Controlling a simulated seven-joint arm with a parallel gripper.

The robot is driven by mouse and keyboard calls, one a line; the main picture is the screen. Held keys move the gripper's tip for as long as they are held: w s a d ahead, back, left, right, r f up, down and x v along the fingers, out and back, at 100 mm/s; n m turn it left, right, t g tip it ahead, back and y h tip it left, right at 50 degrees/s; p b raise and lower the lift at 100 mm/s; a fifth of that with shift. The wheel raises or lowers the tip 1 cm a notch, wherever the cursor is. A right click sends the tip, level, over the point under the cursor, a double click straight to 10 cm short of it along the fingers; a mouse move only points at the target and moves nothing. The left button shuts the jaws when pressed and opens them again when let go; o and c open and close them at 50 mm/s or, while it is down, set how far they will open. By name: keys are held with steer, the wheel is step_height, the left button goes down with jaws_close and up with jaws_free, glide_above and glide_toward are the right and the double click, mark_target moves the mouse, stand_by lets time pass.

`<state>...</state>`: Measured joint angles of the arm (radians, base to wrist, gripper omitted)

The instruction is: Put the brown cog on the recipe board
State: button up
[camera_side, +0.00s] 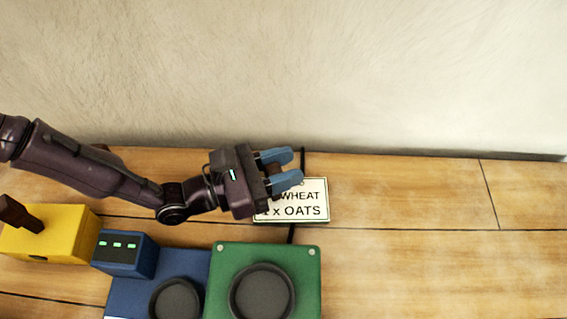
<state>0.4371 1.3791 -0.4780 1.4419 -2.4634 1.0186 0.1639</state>
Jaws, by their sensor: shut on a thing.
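The recipe board (318,211) is a small cream sign with a dark rim. It lies on the wooden table, and I can read "WHEAT" and "x OATS" on it. My gripper (288,168) has blue fingertips and is over the board's upper left part, hiding the start of its text. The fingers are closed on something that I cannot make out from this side. I cannot identify a brown cog anywhere in this view.
A green box (310,276) with a dark round dish (262,292) stands in front of the board. A blue machine (125,255) with green lights and a yellow box (62,228) with a brown lever (19,213) are at left. The table's right side is clear.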

mark_target(266, 173)
steer(key=shift+f, duration=0.2)
steer(key=o, duration=0.9)
steer(key=shift+r, duration=0.15)
steer(key=shift+s+a, duration=0.15)
steer(key=shift+a, duration=0.25)
steer(key=v, duration=0.2)
steer(key=shift+s+a+r, duration=0.1)
steer(key=shift+a, duration=0.15)
step_height(266, 173, up, 7)
steer(key=shift+d+f, duration=0.1)
steer(key=shift+d, duration=0.05)
